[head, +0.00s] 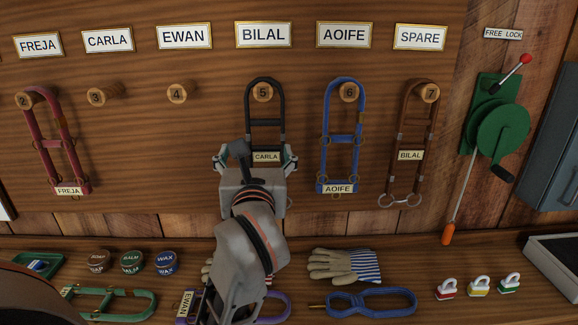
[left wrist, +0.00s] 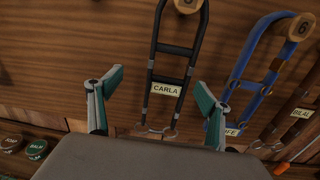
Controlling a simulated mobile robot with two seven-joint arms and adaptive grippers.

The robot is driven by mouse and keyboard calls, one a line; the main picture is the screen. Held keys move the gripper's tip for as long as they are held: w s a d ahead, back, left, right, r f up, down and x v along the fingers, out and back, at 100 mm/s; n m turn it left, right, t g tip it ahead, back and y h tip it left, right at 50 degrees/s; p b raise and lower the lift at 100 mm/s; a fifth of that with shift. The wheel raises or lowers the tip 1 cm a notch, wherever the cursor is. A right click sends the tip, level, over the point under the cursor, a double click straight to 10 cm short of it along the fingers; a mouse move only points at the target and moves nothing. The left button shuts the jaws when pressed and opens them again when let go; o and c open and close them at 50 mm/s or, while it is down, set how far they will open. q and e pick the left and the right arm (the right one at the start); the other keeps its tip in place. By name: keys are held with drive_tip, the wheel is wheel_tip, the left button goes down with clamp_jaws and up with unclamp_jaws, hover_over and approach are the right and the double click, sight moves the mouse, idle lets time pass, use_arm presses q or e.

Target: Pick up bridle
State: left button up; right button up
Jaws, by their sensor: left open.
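A black bridle (head: 265,101) tagged CARLA hangs on peg 5 under the BILAL sign; it also shows in the left wrist view (left wrist: 176,50). My left gripper (head: 255,158) is open in front of its lower end, fingers either side of the tag (left wrist: 165,88), holding nothing. The gripper hides the bridle's bottom in the head view. A red bridle (head: 47,129) tagged FREJA hangs on peg 2, a blue one (head: 342,142) tagged AOIFE on peg 6, and a brown one (head: 413,134) tagged BILAL on peg 7. Pegs 3 (head: 97,97) and 4 (head: 177,93) are bare. My right gripper is out of view.
The shelf below holds a green strap (head: 140,300), a purple one tagged EWAN (head: 187,303), a blue one (head: 371,303), several tins (head: 131,262), gloves (head: 345,265) and padlocks (head: 479,287). A green crank winch (head: 500,125) is on the right wall.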

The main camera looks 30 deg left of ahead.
sight(266, 151)
use_arm(q)
drive_tip(key=shift+h, duration=0.5)
drive_tip(key=x, duration=0.2)
drive_tip(key=d+x, duration=0.1)
drive_tip(key=x, duration=0.4)
drive_tip(key=shift+w+f+b, duration=0.15)
drive_tip(key=shift+w+b, duration=0.15)
drive_tip(key=shift+w, duration=0.4)
drive_tip(key=c, duration=1.5)
drive_tip(key=shift+c, duration=1)
